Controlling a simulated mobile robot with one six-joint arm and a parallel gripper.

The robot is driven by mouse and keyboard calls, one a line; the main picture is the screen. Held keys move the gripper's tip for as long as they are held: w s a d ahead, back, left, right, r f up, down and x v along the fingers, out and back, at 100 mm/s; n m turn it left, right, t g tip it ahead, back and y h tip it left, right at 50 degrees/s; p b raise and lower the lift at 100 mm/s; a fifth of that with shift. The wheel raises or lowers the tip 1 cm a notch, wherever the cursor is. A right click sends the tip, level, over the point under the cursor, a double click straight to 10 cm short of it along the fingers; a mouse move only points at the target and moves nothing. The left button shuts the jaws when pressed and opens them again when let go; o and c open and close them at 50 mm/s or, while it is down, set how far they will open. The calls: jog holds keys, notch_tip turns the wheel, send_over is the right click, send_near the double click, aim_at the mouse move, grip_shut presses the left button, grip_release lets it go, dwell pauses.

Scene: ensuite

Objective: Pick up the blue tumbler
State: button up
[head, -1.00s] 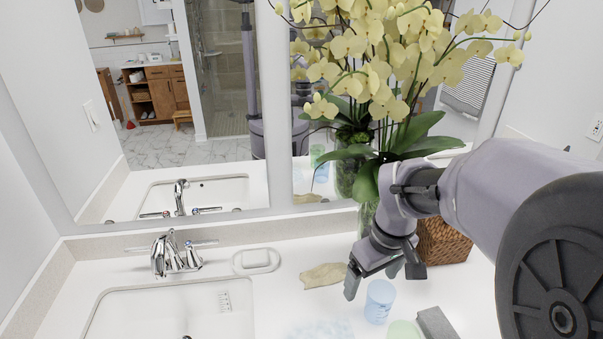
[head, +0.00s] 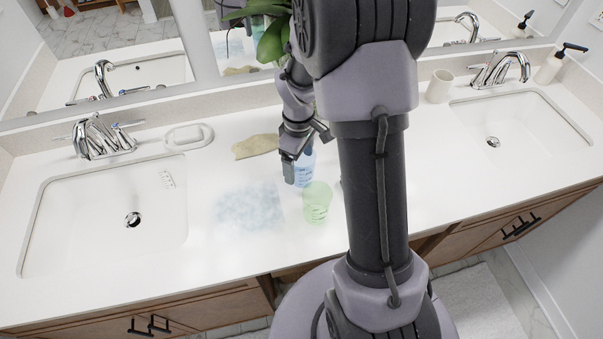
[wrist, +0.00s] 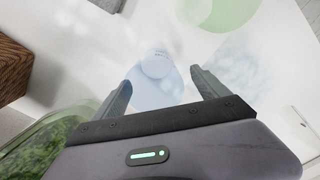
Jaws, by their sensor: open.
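The blue tumbler (head: 305,170) stands on the white counter, a translucent pale blue cup partly hidden behind my gripper in the head view. In the wrist view the blue tumbler (wrist: 157,82) shows between the two fingers, with a clear gap to the right finger. My gripper (head: 297,170) is open and close to the tumbler; it also shows in the wrist view (wrist: 160,78). I cannot tell whether either finger touches it.
A green tumbler (head: 316,203) stands just in front of the blue one. A beige cloth (head: 254,146) lies behind to the left, and a pale blue patterned patch (head: 250,207) left. Sinks flank the counter.

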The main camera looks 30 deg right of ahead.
jog(key=f, duration=0.1)
jog(key=f+b, duration=0.1)
jog(key=f, duration=0.2)
jog(key=shift+d+f+b, duration=0.25)
jog(key=shift+d+b, duration=0.05)
jog(key=shift+d, duration=0.1)
jog(key=shift+r, duration=0.15)
jog(key=shift+c, duration=0.4)
jog(key=c, duration=1.4)
